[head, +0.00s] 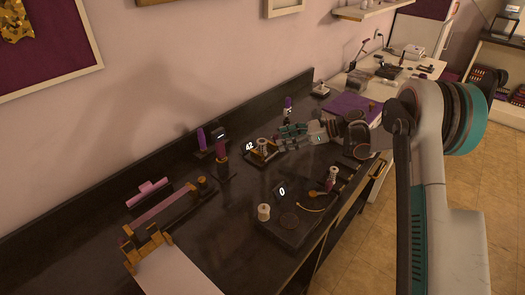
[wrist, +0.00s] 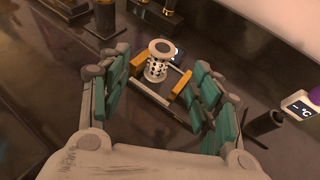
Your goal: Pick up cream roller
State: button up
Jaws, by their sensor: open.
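A cream roller (wrist: 157,62) with rows of dark holes stands upright between yellow side pieces of a small holder (wrist: 139,66) in the wrist view. It also shows in the head view (head: 262,144), beside a display reading 42. My gripper (wrist: 161,70) is open, with its teal-padded fingers spread to either side of the roller and holder. In the head view my gripper (head: 281,137) is just right of the roller. I cannot tell whether the fingers touch anything. Another cream, spool-like piece (head: 264,212) stands on a dark plate nearer the front.
The dark plate (head: 293,228) has a display reading 0. Purple-topped tools (head: 202,138) stand behind it to the left. A dark cylinder (wrist: 264,124) and a °C display (wrist: 299,105) are right of my gripper.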

aim_at(262, 141)
jog(key=b+x, duration=0.2)
jog(key=x, duration=0.5)
jog(key=shift+w+a+b, duration=0.15)
jog(key=shift+a+b, duration=0.05)
jog(key=shift+b, duration=0.2)
jog(key=shift+r, duration=0.1)
jog(key=c, duration=1.1)
jog(key=shift+c, duration=0.2)
jog(key=shift+r, duration=0.15)
